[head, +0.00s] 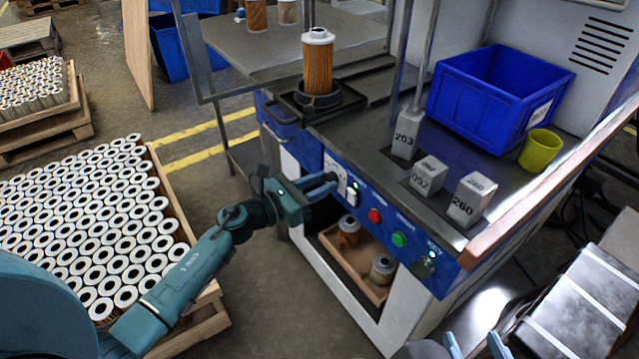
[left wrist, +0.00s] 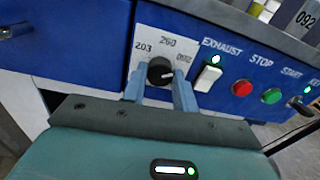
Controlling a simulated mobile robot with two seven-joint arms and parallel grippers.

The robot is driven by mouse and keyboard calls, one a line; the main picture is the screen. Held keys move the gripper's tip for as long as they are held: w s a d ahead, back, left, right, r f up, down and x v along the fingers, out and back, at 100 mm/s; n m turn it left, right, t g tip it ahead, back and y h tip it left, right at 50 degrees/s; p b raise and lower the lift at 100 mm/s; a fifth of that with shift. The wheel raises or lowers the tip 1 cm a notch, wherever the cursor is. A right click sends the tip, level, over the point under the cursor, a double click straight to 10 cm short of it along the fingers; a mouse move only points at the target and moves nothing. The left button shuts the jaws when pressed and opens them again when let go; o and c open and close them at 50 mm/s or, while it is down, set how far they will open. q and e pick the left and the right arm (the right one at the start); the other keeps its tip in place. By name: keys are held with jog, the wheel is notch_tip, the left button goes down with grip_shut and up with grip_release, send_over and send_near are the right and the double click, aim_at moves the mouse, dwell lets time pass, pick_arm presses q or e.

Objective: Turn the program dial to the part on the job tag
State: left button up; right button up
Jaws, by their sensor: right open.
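The program dial (left wrist: 160,71) is a round black knob on a white plate (left wrist: 150,42) marked 203, 260 and 092. A light mark on the knob faces right, toward the 092 side. My left gripper (left wrist: 160,88) has one finger on each side of the knob, both close against it, and looks shut on it. In the head view my left gripper (head: 332,180) reaches the front panel and partly covers the dial plate. My right gripper (head: 475,345) is open and empty at the bottom edge. I cannot make out a readable job tag.
An exhaust switch (left wrist: 208,77), red stop button (left wrist: 242,88) and green start button (left wrist: 271,96) sit right of the dial. Blocks 203 (head: 406,137), 092 (head: 428,176) and 260 (head: 470,200), a blue bin (head: 470,105) and a yellow cup (head: 540,150) stand on the bench. A filter cartridge (head: 318,65) stands upright in a black holder.

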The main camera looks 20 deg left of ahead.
pick_arm(q)
jog(key=c, duration=0.4)
